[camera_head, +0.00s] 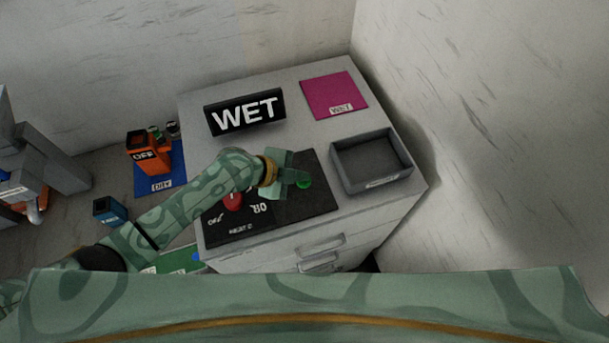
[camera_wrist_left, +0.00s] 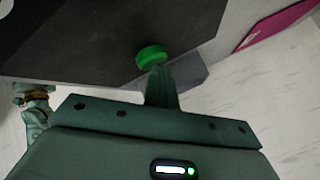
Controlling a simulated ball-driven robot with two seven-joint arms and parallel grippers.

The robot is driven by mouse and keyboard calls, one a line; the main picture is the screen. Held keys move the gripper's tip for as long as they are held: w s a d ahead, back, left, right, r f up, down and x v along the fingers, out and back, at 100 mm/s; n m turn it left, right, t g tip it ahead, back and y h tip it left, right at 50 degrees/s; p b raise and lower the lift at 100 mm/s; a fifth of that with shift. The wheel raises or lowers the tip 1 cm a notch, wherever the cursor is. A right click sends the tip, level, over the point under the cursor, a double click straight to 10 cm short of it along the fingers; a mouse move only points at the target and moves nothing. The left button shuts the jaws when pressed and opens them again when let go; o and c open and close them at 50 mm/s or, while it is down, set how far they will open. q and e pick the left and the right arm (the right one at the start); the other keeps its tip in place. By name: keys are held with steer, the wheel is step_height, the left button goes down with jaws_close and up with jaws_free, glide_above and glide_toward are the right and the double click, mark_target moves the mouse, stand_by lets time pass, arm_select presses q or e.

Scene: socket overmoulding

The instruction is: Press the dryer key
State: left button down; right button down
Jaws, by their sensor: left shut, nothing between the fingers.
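The black key panel (camera_head: 284,206) lies on top of the grey cabinet, with a green key (camera_head: 304,183) and a red key (camera_head: 233,202). Small white labels on it are hard to read, so I cannot tell which key is the dryer's. My left gripper (camera_head: 292,178) is shut and empty, right at the green key. In the left wrist view the shut fingers (camera_wrist_left: 160,72) reach to the edge of the green key (camera_wrist_left: 151,56); I cannot tell whether they touch. My right arm shows partly at the left of that view, its fingers hidden.
A black WET sign (camera_head: 245,112) stands behind the panel. A magenta WET mat (camera_head: 334,95) and an empty grey tray (camera_head: 371,161) lie to the right. An orange OFF container (camera_head: 148,153) stands by a blue mat (camera_head: 175,178) on the left. Walls close off the back and right.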

arm_select(q)
steer(key=shift+s+a+r+p, duration=0.1)
steer(key=shift+a+r+p, duration=0.05)
steer(key=shift+r+p, duration=2.55)
